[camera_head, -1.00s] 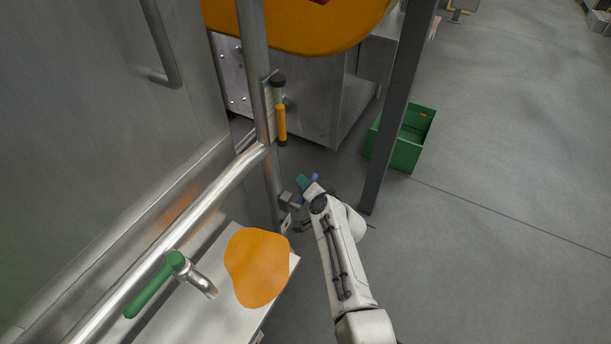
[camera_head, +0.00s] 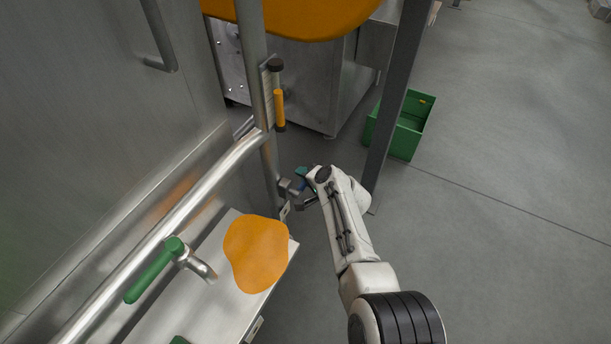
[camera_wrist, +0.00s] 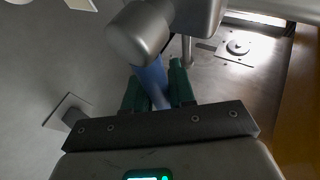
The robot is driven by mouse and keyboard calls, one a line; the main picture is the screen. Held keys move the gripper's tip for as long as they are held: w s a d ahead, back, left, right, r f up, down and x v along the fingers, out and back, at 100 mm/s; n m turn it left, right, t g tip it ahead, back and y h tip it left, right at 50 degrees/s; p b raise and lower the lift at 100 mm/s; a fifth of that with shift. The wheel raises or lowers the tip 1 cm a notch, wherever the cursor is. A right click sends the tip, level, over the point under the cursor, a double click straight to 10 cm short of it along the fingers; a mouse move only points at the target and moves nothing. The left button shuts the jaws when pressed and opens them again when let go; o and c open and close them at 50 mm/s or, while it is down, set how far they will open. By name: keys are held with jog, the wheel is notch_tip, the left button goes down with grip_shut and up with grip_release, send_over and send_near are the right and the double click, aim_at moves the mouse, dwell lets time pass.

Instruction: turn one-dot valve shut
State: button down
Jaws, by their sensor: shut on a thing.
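A blue valve handle (camera_wrist: 154,82) shows in the wrist view between the green fingertips of my gripper (camera_wrist: 158,88). My gripper is shut on it. The handle joins a grey metal valve body (camera_wrist: 140,32) at the top of that view. In the head view my gripper (camera_head: 304,184) is at the small metal valve (camera_head: 287,188) beside the upright pipe; a little blue shows there. A second valve with a green handle (camera_head: 154,271) sits on the sloping pipe at the left, well apart from my gripper. No dot marks can be made out on either valve.
An orange puddle (camera_head: 255,254) lies on the pale ledge (camera_head: 222,290) below the pipe. A dark post (camera_head: 398,95) stands just right of my arm. A green crate (camera_head: 408,135) is on the floor behind it.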

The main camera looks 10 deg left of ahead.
jog(key=c, duration=1)
grip_release()
jog(key=shift+c, duration=0.2)
jog(key=shift+p+v, duration=0.75)
jog(key=shift+p, duration=0.2)
jog(key=p+v, duration=0.7)
jog(key=v, duration=0.2)
jog(key=shift+s+d, duration=0.1)
